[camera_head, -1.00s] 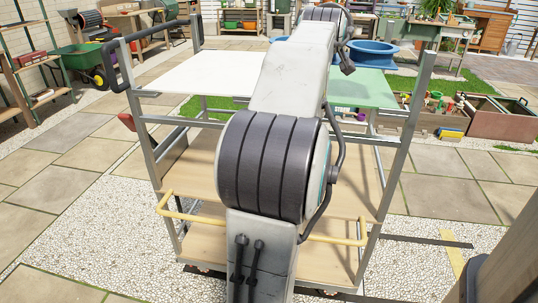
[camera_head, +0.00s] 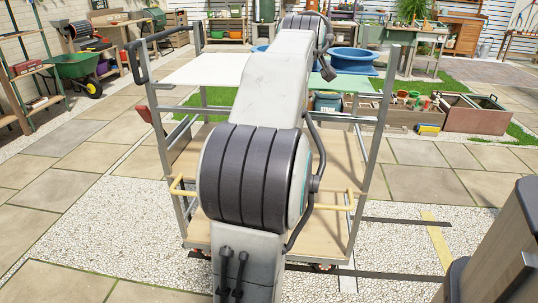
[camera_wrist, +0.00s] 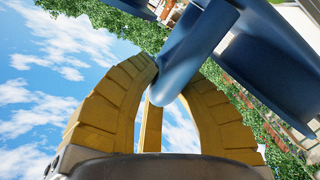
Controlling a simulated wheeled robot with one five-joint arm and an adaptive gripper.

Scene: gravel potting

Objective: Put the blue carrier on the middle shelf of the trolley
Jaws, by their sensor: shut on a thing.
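My gripper (camera_wrist: 170,84) has curved yellow fingers, shut on the bar-like handle of the blue carrier (camera_wrist: 195,45) in the wrist view. The carrier's larger blue body fills the upper right there. In the head view, the round blue carrier (camera_head: 350,62) shows beyond my arm, above the trolley's far side; my arm hides its middle and my gripper. The trolley (camera_head: 377,140) has a grey metal frame. Its wooden middle shelf (camera_head: 190,152) looks bare where visible; my arm covers its centre. The wooden bottom shelf (camera_head: 322,238) lies below.
The trolley's top level has a white panel (camera_head: 205,70) and a green panel (camera_head: 357,83). A yellow rail (camera_head: 335,207) crosses low at the front. A dark post-like object (camera_head: 500,250) stands at the lower right. A green wheelbarrow (camera_head: 78,68) stands far left. Paving around is open.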

